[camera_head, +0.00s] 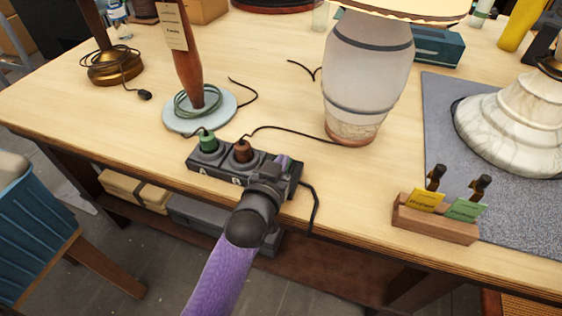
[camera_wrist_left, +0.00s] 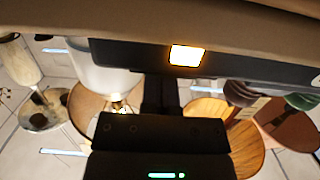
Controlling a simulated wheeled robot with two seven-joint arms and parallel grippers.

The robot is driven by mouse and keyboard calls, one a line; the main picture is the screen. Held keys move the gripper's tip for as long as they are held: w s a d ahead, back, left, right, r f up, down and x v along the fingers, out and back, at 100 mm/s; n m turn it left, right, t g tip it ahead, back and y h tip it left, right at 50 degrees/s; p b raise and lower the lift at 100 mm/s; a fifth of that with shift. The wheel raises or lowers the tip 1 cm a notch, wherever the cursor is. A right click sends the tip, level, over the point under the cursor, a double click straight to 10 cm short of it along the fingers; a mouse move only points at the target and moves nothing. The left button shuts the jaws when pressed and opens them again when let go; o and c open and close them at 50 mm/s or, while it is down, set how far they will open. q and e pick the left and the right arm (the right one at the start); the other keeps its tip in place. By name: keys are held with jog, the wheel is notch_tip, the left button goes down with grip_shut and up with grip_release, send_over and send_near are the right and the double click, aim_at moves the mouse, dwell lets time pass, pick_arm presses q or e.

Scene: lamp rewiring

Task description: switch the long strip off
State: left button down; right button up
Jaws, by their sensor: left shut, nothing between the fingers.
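The long black strip (camera_head: 205,163) lies along the front edge of the table, with sockets marked A and B. A green plug (camera_head: 208,142) sits in A and a brown plug (camera_head: 242,151) in B. My left gripper (camera_head: 272,172) is shut and empty over the strip's right end, hiding part of it. In the left wrist view the strip (camera_wrist_left: 130,52) runs across the top, and its switch (camera_wrist_left: 186,55) glows yellow-orange. My left gripper (camera_wrist_left: 160,92) is close to the strip there; I cannot tell whether it touches. My right gripper is not in view.
A white lamp (camera_head: 368,75) stands behind the strip, and a wooden lamp on a pale base (camera_head: 172,119) behind its left end. Cords lie between them. Bare tabletop lies between strip and holder.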

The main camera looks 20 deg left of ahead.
pick_arm(q)
jog(key=shift+w+r+g+p, duration=0.1)
jog(key=shift+r+g+p, duration=0.15)
jog(key=shift+p, duration=0.5)
jog(key=shift+f, duration=0.35)
jog(key=r+p, duration=0.5)
jog(key=shift+w, duration=0.25)
jog(key=s+r+p, duration=0.2)
jog(key=s, duration=0.7)
jog(key=shift+s+a+r, duration=0.15)
jog(key=shift+s+r, duration=0.05)
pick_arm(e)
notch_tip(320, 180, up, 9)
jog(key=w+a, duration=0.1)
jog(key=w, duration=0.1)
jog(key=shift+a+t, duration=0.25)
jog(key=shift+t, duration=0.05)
